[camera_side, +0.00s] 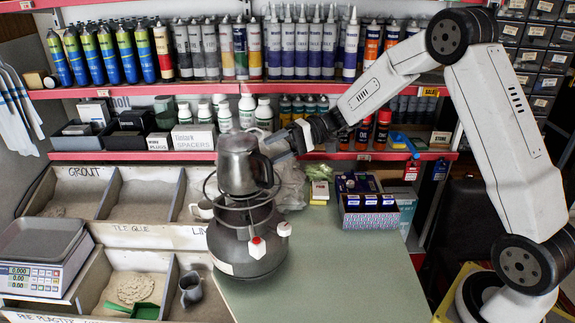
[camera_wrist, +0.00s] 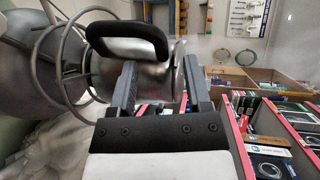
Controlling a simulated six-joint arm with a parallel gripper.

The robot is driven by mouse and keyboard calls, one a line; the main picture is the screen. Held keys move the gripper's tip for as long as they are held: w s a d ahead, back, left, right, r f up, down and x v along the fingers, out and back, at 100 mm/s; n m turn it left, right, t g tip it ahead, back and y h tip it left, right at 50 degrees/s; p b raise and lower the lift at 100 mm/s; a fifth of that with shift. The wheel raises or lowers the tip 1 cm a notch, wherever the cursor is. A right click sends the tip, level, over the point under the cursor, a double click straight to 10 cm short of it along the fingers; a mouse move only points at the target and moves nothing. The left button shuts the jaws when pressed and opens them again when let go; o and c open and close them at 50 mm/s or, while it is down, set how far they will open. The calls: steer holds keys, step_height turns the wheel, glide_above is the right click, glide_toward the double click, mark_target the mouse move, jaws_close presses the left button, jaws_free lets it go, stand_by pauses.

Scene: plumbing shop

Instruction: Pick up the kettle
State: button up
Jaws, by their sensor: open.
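The kettle (camera_side: 238,160) is a grey metal jug with a black handle (camera_side: 266,172) on its right. It stands upright on the ring frame of a dark round gas bottle (camera_side: 235,247). My gripper (camera_side: 286,139) comes in level from the right, close to the kettle's upper right side above the handle. In the wrist view the picture is turned sideways, and the kettle's body (camera_wrist: 108,74) shows beyond and between the open fingers (camera_wrist: 162,70). The black handle arches above the left finger. Nothing is gripped; I cannot tell whether a finger touches the kettle.
Shelves of sealant tubes (camera_side: 300,45) and bottles stand close behind. Boxes of small packs (camera_side: 370,212) sit right of the kettle on the green worktop (camera_side: 330,275). Bins of powder (camera_side: 130,285) and a scale (camera_side: 40,250) fill the left. The worktop's front is clear.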

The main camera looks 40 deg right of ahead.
mark_target(258, 154)
steer(key=shift+x, duration=2.3)
steer(key=shift+s, duration=0.1)
jaws_close()
steer(key=shift+r, duration=0.1)
